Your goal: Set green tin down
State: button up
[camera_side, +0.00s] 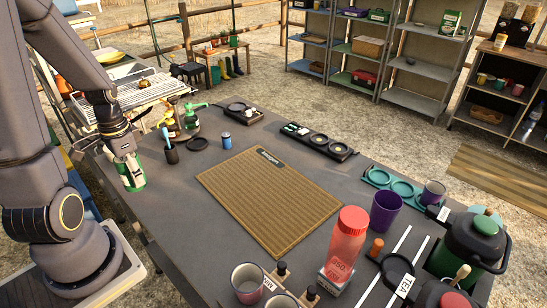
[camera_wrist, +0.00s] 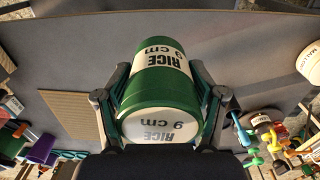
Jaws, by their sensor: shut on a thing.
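The green tin (camera_side: 131,175) has a white band; in the wrist view the tin (camera_wrist: 156,92) shows the label "RICE 9 cm" on its side and end. My gripper (camera_side: 127,160) is shut on it, and in the wrist view the two fingers of my gripper (camera_wrist: 163,100) press on its left and right sides. The tin is at the left edge of the grey table (camera_side: 200,215) in the side view. I cannot tell whether its base touches the tabletop.
A blue can (camera_side: 227,140) is further right. A red bottle (camera_side: 345,240) and purple cup (camera_side: 386,211) stand at the right.

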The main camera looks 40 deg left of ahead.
jog(key=s+a+n, duration=0.2)
jog(key=a, duration=0.1)
send_over(157, 182)
jog(key=f, duration=0.8)
jog(key=shift+s+d+f, duration=0.1)
jog(key=shift+s+f, duration=0.05)
jog(key=shift+s, duration=0.1)
jog(key=shift+w+a+f, duration=0.1)
jog(key=shift+w+f, duration=0.05)
jog(key=shift+f, duration=0.8)
jog(key=shift+w+a+f, duration=0.1)
jog(key=shift+f, duration=0.85)
jog(key=shift+f, duration=0.1)
jog(key=o, duration=1.3)
